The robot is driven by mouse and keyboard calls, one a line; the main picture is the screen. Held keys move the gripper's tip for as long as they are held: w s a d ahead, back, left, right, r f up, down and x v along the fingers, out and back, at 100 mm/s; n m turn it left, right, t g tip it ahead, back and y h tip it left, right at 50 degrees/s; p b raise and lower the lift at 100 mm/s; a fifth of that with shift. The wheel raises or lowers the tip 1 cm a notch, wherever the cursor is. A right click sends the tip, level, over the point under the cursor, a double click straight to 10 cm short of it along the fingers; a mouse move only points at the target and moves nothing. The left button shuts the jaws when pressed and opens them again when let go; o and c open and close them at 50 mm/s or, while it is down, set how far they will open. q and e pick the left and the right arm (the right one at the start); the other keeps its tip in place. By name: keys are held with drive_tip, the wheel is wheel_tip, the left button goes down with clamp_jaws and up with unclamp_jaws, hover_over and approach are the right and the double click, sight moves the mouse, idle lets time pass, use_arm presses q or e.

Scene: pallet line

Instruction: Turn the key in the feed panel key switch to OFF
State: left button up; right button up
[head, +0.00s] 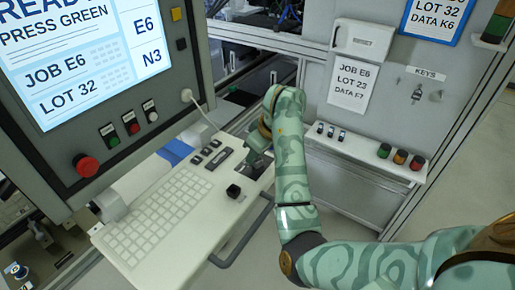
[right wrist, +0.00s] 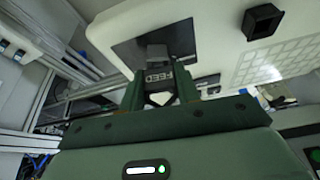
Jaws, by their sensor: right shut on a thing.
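My right gripper (head: 258,156) reaches down to the dark feed panel (head: 262,168) at the far right end of the white keyboard shelf. In the right wrist view its fingers (right wrist: 161,88) are shut on the key, which is mostly hidden between them. A label reading FEED (right wrist: 159,77) shows between the fingers, and a small grey block (right wrist: 157,52) is just beyond, against the dark panel (right wrist: 183,38). The switch face and its OFF mark are hidden, so I cannot tell the key's angle. My left gripper is in neither view.
A square black knob (head: 233,191) is on the shelf near the panel, beside the keyboard (head: 165,215). A screen cabinet with a red button (head: 86,165) stands left. At right, a wall panel has a KEYS label (head: 425,73), hanging keys (head: 417,93) and a lamp ledge (head: 350,146).

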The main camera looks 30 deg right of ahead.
drive_tip(key=shift+f+n+y+p, duration=0.1)
drive_tip(key=shift+n+y+p, duration=0.35)
drive_tip(key=shift+n, duration=0.55)
drive_tip(key=o, duration=1.5)
drive_tip(key=shift+g, duration=0.3)
drive_tip(key=shift+r+p, duration=3)
drive_tip(key=shift+r, duration=0.55)
drive_tip(key=shift+f, duration=0.1)
